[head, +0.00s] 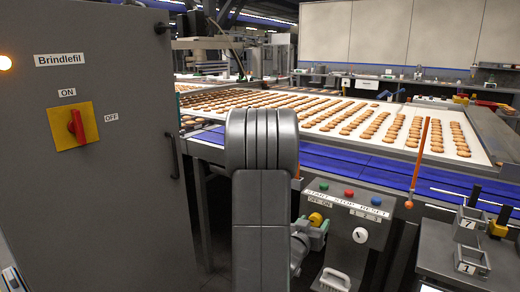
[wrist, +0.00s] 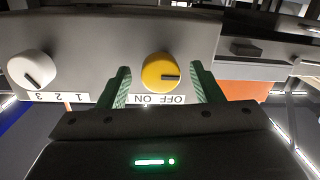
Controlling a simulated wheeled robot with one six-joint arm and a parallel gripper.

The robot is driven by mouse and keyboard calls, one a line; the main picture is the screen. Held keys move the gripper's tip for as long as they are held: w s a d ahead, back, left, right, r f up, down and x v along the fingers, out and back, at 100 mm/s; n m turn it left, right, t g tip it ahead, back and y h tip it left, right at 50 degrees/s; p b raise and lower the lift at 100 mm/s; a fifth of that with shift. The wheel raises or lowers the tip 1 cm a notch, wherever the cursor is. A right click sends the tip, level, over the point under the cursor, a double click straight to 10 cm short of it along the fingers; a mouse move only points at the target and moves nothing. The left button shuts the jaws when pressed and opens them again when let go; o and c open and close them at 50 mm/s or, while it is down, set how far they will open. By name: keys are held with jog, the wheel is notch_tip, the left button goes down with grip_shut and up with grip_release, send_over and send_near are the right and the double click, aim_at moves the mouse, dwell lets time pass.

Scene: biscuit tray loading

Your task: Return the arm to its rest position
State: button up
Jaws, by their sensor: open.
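My arm (head: 262,215) stands upright in the middle of the head view and hides part of what lies behind it. My gripper (wrist: 160,70) is open, with one green finger on each side of a yellow knob (wrist: 161,72) marked OFF ON. A narrow gap shows between the knob and each finger. In the wrist view, which is upside down, the knob's dark mark points right, toward the OFF side. In the head view the gripper (head: 318,232) is small and partly hidden, at the yellow knob (head: 315,219) on the control panel (head: 343,193).
The panel carries green, red and blue buttons and a white knob (head: 360,235) marked 1 2 3. A grey cabinet (head: 90,200) with a red switch (head: 76,127) stands close on the left. Behind the panel is a blue-edged conveyor (head: 375,170) with rows of biscuits.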

jog(key=m, duration=0.5)
jog(key=shift+f+m+t+p, duration=0.1)
jog(key=shift+m+t+p, duration=0.4)
jog(key=shift+m, duration=2.1)
